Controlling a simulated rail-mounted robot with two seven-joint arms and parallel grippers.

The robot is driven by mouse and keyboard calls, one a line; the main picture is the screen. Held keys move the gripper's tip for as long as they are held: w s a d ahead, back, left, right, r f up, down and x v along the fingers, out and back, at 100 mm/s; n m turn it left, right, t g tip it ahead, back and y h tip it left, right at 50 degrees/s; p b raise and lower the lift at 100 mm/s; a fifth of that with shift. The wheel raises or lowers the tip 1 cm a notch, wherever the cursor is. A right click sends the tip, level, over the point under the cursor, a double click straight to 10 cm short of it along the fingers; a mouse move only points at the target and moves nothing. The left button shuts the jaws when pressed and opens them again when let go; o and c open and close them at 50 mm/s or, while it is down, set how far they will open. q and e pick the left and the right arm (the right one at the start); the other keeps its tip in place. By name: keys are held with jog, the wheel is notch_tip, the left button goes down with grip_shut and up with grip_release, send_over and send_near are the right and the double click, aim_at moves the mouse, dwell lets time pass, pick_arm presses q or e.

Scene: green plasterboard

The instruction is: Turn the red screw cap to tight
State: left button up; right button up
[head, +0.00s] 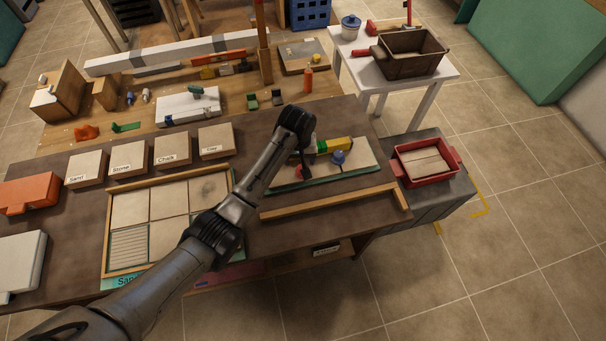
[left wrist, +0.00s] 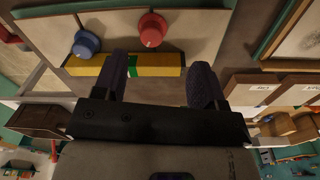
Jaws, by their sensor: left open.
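The red screw cap (left wrist: 152,30) is a round knob with a small pale mark, on a pale board (left wrist: 195,30) in the left wrist view. In the head view the red cap (head: 299,171) shows only in part, beside my gripper. A blue cap (left wrist: 86,43) sits left of it in the left wrist view; it also shows in the head view (head: 338,158). My left gripper (left wrist: 162,82) is open, its fingers apart with nothing seen held. Its fingertips are near the yellow bar and apart from the red cap in the picture. My right gripper is out of view.
A yellow bar with a green band (left wrist: 95,66) lies along the board's edge, close to the fingers. A wooden strip (head: 335,203) lies in front of the board. Labelled blocks (head: 128,162) stand left of my arm. A red tray (head: 398,174) sits to the right.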

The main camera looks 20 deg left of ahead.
pick_arm(q)
jog(key=shift+n, duration=0.5)
jog(key=w+f+b, duration=0.1)
jog(key=f, duration=0.3)
jog(key=w+f+b, duration=0.1)
jog(key=f, duration=0.3)
jog(key=w+f+b, duration=0.1)
jog(key=f+b, duration=0.1)
jog(key=f, duration=0.2)
jog(key=shift+w+a, duration=0.15)
jog(key=shift+w, duration=0.2)
jog(key=shift+r, duration=0.1)
jog(key=c, duration=0.9)
